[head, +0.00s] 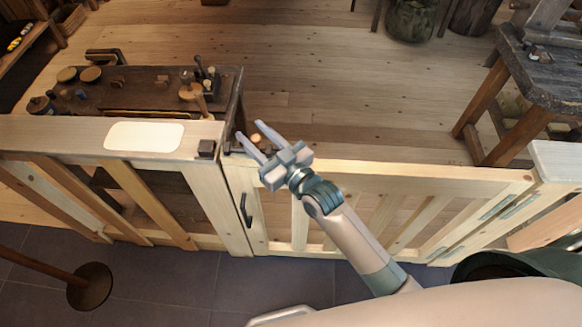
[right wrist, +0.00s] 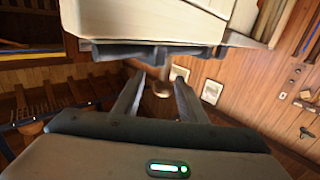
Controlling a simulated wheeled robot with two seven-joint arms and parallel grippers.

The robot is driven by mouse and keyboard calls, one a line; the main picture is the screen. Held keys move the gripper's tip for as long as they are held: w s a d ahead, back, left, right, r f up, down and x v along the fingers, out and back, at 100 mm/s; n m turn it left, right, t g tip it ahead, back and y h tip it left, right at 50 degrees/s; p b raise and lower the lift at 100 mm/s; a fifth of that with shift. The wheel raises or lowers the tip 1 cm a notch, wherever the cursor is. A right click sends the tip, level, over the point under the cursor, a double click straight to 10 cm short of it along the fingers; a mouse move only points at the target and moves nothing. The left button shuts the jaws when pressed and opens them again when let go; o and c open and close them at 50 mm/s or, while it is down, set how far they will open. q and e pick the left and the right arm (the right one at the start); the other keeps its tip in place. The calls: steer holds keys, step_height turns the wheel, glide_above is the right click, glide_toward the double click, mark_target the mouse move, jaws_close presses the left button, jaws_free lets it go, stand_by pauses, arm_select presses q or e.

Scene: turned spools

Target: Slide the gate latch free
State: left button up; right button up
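The wooden gate (head: 400,172) stands in line with the fence, its left edge against a pale post (head: 220,195). The latch shows as dark metal by the top of that edge, with a small round wooden knob (head: 257,139). In the right wrist view the knob (right wrist: 162,89) hangs on a short stem from the dark latch bar (right wrist: 125,50). My right gripper (head: 249,129) is open at the latch. Its fingers (right wrist: 160,77) appear on either side of the knob, with visible gaps; contact cannot be told. My left gripper is out of view.
A dark workbench (head: 135,90) with turned pieces and tools stands behind the fence at left. A pale sheet (head: 145,136) lies on the fence top. A dark handle (head: 245,209) is on the gate front. A stool (head: 550,75) stands behind right; floor between is clear.

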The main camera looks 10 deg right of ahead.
steer(key=b+v, duration=0.4)
steer(key=v, duration=1)
steer(key=shift+s+d, duration=0.2)
steer(key=shift+s, duration=0.15)
